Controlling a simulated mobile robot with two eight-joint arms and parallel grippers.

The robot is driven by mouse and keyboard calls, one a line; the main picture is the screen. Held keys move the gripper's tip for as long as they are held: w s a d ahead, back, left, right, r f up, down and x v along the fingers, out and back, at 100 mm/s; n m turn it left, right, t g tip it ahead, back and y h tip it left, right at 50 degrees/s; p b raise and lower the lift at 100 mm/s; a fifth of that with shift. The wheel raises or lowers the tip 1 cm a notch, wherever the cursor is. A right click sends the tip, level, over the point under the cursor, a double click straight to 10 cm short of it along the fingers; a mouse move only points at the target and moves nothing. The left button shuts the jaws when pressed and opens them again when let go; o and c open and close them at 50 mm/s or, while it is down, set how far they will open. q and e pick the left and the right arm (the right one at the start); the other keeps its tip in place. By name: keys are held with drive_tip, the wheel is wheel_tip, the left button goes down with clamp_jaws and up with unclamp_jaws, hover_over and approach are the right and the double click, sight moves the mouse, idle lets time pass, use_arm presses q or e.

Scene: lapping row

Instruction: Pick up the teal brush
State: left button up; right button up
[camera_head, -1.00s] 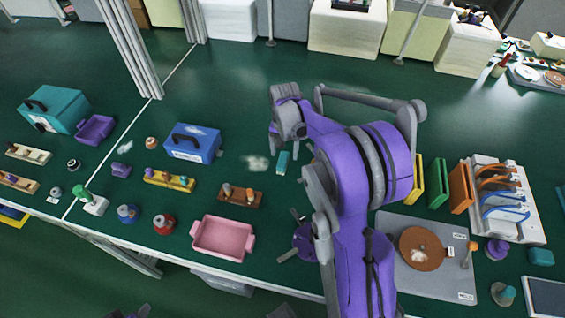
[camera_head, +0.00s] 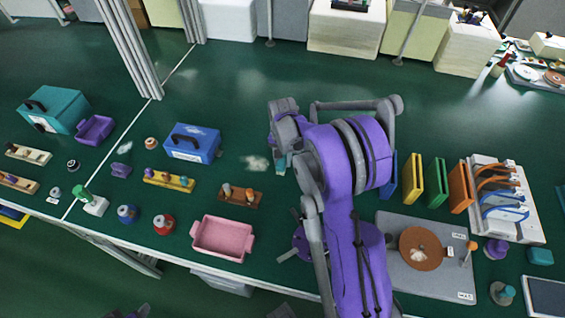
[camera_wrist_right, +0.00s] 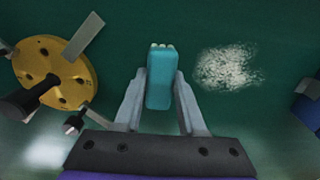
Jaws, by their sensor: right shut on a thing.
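The teal brush (camera_wrist_right: 160,82) shows between the fingers of my right gripper (camera_wrist_right: 160,95) in the right wrist view, with pale bristle tips at its far end. The fingers are shut on its sides. In the head view a small part of the brush (camera_head: 281,164) shows below my right gripper (camera_head: 277,150), over the green bench; the arm hides part of it. I cannot tell whether it touches the bench.
A pale powder patch (camera_head: 256,163) lies just left of the brush. A blue box (camera_head: 193,143), a brown peg block (camera_head: 240,196) and a pink tray (camera_head: 223,237) stand to the left. A grey plate (camera_head: 440,280) and coloured upright panels (camera_head: 437,182) stand to the right. The bench behind is clear.

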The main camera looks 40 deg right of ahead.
sight(283, 159)
clamp_jaws()
wheel_tip(283, 159, up, 10)
idle(0.4)
